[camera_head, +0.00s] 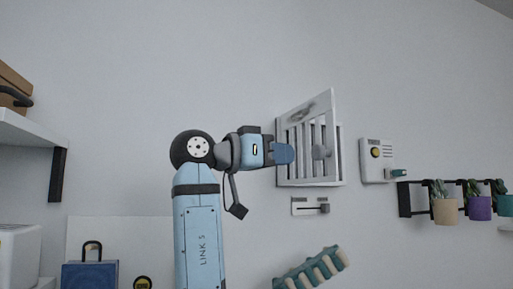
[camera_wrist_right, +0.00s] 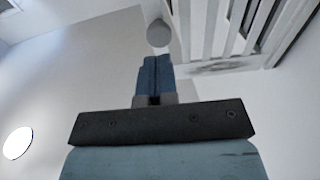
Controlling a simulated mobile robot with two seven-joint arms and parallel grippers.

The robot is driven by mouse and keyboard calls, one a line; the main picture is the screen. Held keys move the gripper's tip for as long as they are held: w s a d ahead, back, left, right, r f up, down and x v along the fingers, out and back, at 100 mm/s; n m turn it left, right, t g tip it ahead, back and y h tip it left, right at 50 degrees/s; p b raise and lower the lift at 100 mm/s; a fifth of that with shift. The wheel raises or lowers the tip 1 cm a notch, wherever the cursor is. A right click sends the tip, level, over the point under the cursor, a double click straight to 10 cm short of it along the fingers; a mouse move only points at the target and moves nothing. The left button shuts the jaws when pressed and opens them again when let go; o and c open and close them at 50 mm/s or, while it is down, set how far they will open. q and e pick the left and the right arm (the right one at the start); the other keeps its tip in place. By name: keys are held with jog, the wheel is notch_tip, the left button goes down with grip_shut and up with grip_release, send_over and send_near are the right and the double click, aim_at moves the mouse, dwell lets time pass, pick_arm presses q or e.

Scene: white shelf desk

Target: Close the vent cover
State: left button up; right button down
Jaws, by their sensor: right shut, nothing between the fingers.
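The white slatted vent cover (camera_head: 304,110) stands partly open on the wall, its taller right edge swung out from the vent frame (camera_head: 342,160). A round grey knob (camera_head: 320,152) sits on it. My right gripper (camera_head: 286,154) is shut and empty, with its blue fingertips in front of the cover's left part, left of the knob. In the right wrist view the shut fingers (camera_wrist_right: 155,72) point at the round knob (camera_wrist_right: 158,33), with a small gap in the picture. The slats of the cover (camera_wrist_right: 212,28) show to the right there. My left gripper is out of view.
A slider panel (camera_head: 300,207) is below the vent. A white wall box (camera_head: 372,150) with a yellow dial is to its right, then a rack with potted plants (camera_head: 445,210). A teal-and-beige ribbed object (camera_head: 312,270) is low in front. Shelves stand at left.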

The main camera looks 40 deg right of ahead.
aim_at(315, 154)
jog(key=x, duration=0.2)
jog(key=p+x, duration=0.1)
jog(key=x, duration=0.1)
jog(key=shift+s+r, duration=0.2)
jog(key=shift+s, duration=0.1)
jog(key=shift+w+d+f, duration=0.1)
jog(key=shift+d+f, duration=0.05)
jog(key=shift+d, duration=0.45)
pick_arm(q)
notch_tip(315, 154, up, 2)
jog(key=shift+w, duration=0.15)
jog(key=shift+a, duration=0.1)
pick_arm(e)
jog(key=shift+a, duration=0.1)
